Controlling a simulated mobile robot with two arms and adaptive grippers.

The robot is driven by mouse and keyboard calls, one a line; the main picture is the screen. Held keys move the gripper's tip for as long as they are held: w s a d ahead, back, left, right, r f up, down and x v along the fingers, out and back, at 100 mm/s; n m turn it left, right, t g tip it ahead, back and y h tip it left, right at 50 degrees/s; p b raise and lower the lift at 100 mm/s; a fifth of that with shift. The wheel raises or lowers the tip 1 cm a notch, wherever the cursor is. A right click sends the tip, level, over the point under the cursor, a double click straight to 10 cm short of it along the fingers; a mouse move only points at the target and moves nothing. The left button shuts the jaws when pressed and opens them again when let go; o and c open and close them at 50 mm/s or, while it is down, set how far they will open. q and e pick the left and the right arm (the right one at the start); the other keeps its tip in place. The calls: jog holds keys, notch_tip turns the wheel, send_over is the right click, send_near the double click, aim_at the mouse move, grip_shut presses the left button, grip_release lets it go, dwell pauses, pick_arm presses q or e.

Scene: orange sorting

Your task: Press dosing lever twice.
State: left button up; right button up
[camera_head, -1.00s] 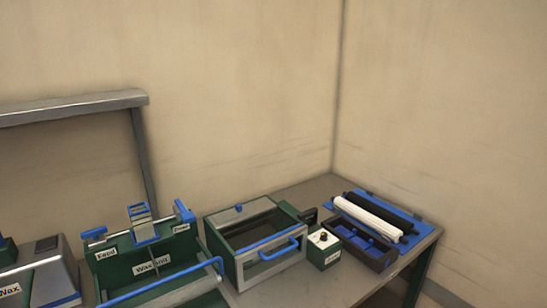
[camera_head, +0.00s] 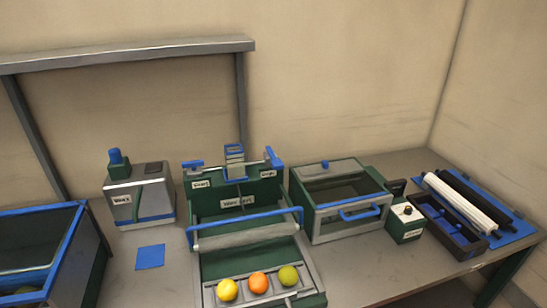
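A green unit with a label on its inner wall (camera_head: 237,201) stands in the middle. It has a blue part at its upper left (camera_head: 193,164), a blue part at its upper right (camera_head: 271,157) and a blue-topped stack (camera_head: 234,150) between them. A grey box (camera_head: 138,194) with a blue cap (camera_head: 118,158) stands to its left. I cannot tell for sure which of these parts is the dosing lever, as the labels are too small to read. Neither of my grippers shows.
A yellow (camera_head: 227,290), an orange (camera_head: 258,283) and a green fruit (camera_head: 288,276) sit at the unit's front. A lidded glass-fronted box (camera_head: 352,228), a small green box (camera_head: 405,235) and rollers (camera_head: 460,201) stand right. A blue square (camera_head: 150,257) and blue-rimmed bin (camera_head: 75,234) are left.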

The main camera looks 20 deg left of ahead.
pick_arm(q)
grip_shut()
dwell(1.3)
